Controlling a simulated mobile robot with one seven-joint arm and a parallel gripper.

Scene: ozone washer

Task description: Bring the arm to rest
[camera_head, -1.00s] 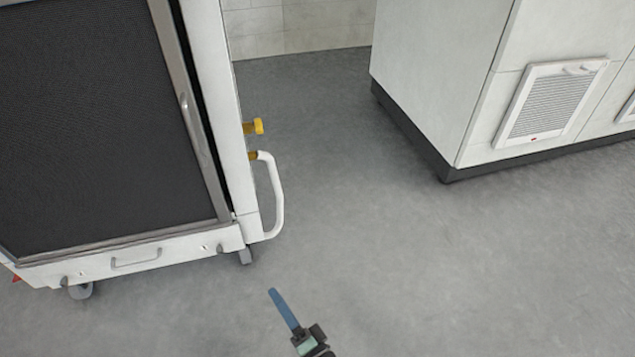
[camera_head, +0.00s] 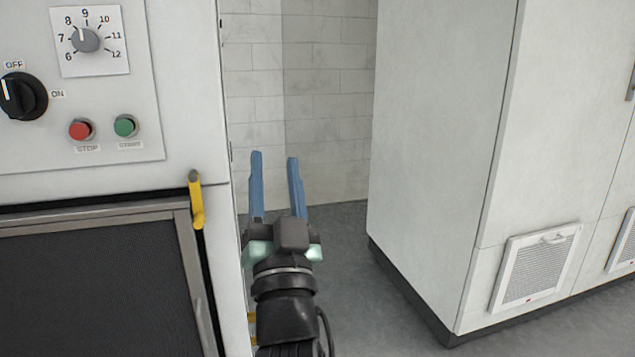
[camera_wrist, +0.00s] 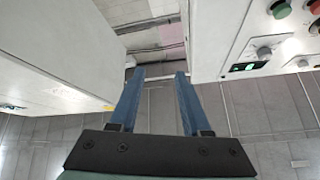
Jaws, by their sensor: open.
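My gripper (camera_head: 275,160) is raised in the middle of the head view, its two blue fingers pointing up. The fingers stand apart with nothing between them. It is just right of the washer's (camera_head: 190,100) side edge, in front of the tiled wall, and I cannot tell whether it touches the washer. In the wrist view my gripper (camera_wrist: 158,75) also shows its blue fingers spread and empty.
The washer's panel has a dial (camera_head: 86,39), a black switch (camera_head: 22,96), a red stop button (camera_head: 81,129) and a green start button (camera_head: 125,126). A yellow handle (camera_head: 196,200) sits below. A white cabinet (camera_head: 440,130) stands right, with floor (camera_head: 350,260) between.

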